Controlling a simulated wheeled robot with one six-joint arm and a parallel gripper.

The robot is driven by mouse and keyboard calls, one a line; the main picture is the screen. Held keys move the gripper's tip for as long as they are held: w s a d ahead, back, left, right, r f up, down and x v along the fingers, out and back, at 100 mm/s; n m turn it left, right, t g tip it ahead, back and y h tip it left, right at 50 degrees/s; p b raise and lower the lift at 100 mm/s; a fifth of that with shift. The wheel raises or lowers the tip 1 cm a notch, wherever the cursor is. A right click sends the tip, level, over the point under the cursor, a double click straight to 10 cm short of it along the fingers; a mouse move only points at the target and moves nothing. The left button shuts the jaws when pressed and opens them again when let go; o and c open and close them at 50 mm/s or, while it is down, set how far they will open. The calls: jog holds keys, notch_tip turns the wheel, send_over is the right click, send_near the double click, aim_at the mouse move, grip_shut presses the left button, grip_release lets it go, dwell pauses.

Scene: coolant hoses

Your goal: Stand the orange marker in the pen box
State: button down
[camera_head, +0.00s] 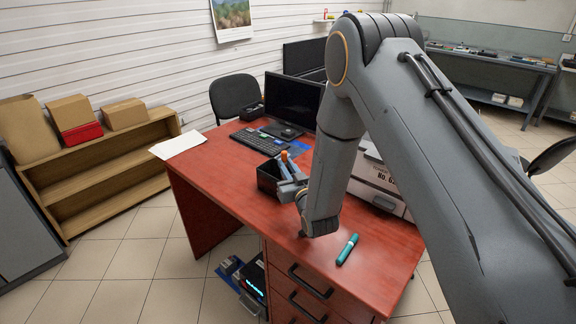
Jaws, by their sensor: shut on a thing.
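The pen box (267,179) is a small black open box on the red-brown desk, left of my gripper. My gripper (287,173) is at the box's right side, close to its rim, and shut on the orange marker (284,156). The marker's orange end sticks up above the fingers, slightly tilted. Its lower end is hidden by the gripper and the box, so I cannot tell whether it is inside the box.
A teal marker (347,249) lies on the desk (220,165) near its front edge. A printer-like box (376,184) stands behind my arm. A keyboard (257,142), mouse and monitor (293,101) are farther back. The desk left of the pen box is clear.

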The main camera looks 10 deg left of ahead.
jog(key=c, duration=1.6)
grip_release()
jog(key=shift+c, duration=0.2)
notch_tip(320, 180, up, 9)
jog(key=p, duration=0.4)
jog(key=shift+p, duration=0.3)
